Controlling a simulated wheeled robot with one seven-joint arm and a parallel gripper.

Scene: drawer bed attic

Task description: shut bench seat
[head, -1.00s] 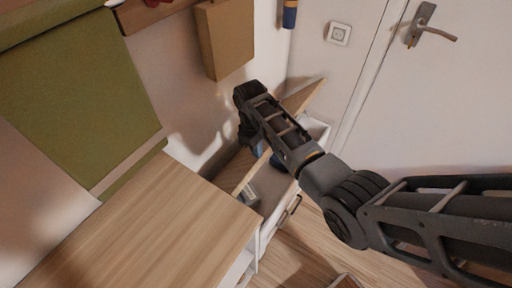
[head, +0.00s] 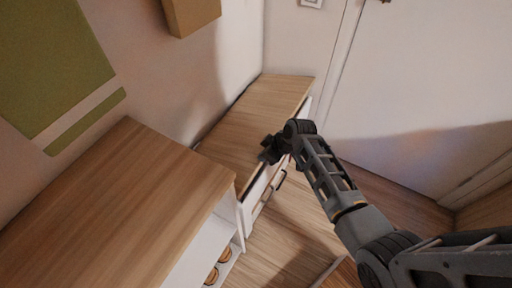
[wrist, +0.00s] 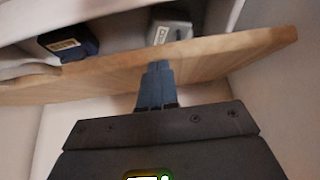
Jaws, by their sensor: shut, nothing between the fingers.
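The bench seat (head: 258,112) is a wooden lid on a low white bench against the wall. In the head view it lies low and looks almost flat. In the wrist view the wooden panel (wrist: 225,58) crosses the picture, and an open gap beside it shows the bench's inside. My gripper (head: 268,150) is at the lid's front edge in the head view. In the wrist view its blue fingers (wrist: 157,78) are together with nothing between them, and their tips are at the panel, seemingly touching it. The head view hides the exact contact.
A dark blue box (wrist: 68,42) and a grey box (wrist: 170,34) are inside the bench. A taller wooden-topped cabinet (head: 110,200) stands at the near left. A door (head: 420,90) is at the right. Wooden floor (head: 290,225) lies clear before the bench.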

